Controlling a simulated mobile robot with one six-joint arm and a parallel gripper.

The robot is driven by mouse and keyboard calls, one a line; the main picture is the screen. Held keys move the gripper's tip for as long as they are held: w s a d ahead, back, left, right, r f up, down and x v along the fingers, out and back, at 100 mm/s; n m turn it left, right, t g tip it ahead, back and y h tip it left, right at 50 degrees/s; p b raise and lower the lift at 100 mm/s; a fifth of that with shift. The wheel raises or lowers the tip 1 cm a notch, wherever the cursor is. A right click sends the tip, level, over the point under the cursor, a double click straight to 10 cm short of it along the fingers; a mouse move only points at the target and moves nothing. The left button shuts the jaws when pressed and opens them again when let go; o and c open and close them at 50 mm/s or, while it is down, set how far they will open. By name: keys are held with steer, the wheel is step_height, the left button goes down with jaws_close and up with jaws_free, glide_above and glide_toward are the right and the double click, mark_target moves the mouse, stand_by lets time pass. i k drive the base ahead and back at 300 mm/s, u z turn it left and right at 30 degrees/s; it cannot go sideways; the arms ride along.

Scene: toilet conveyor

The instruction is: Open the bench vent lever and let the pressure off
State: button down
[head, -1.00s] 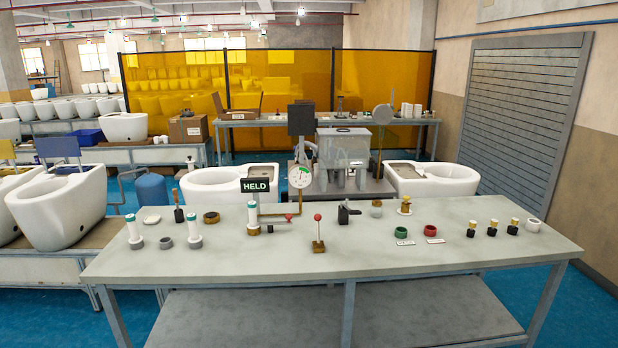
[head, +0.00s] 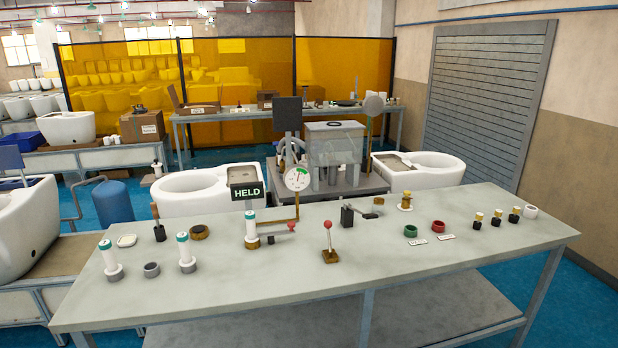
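A lever with a red ball knob (head: 327,224) stands nearly upright on a brass base (head: 330,256) at the middle of the grey bench (head: 400,262). Behind it to the left, a second red knob (head: 291,226) sits low beside a brass pipe (head: 284,219). I cannot tell which of the two is the vent lever. A round white pressure gauge (head: 297,178) with a green band stands on the pipe. A black sign (head: 247,191) next to it reads HELD in green. My gripper is not in view.
White cylinders with green caps (head: 183,250) and grey rings (head: 151,269) stand on the bench's left. A black clamp (head: 347,216) sits behind the upright lever. The bench's front strip is clear.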

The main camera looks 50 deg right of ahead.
mark_target(327, 223)
steer(key=z, duration=0.6)
steer(key=i, duration=0.85)
steer(key=z, duration=0.5)
